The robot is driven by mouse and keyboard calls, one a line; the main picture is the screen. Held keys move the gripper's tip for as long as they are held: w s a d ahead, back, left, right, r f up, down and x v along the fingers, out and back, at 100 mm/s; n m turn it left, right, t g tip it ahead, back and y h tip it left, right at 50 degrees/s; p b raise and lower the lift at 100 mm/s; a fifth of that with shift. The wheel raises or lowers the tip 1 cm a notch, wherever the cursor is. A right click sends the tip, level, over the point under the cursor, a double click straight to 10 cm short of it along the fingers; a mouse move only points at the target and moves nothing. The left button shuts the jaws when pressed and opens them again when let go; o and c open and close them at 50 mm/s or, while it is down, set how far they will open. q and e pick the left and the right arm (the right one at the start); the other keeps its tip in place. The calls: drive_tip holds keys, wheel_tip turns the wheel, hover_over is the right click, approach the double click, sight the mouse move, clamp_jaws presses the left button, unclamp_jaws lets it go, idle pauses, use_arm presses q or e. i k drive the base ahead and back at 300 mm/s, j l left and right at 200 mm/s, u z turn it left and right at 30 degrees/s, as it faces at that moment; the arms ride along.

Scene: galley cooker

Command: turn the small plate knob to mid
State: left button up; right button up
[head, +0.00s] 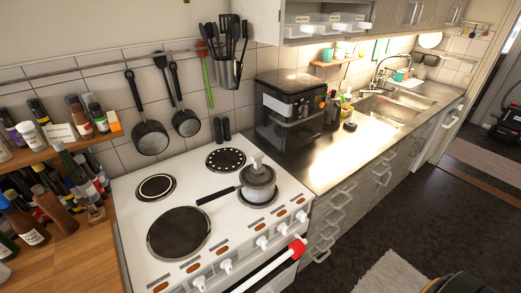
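The white cooker (215,205) stands at the centre left, with several white knobs along its sloping front panel. Knobs show at the right end (303,216), beside it (283,228), near the middle (262,242) and further left (226,266). Which one belongs to the small plate, and its exact setting, I cannot tell. The back left plate (155,188) and the back right plate (225,160) are smaller than the big front left plate (178,233). A lidded saucepan (258,180) covers most of the front right plate. Neither of my grippers is in view.
A white oven handle (265,272) with a red piece (297,249) sticks out below the knobs. The saucepan's dark handle (216,196) points left. Bottles (30,232) crowd the wooden counter at left. A black appliance (290,112) stands behind right. Floor (400,210) at right is mostly clear.

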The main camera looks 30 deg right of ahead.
sight(282, 227)
drive_tip(key=z, duration=1.1)
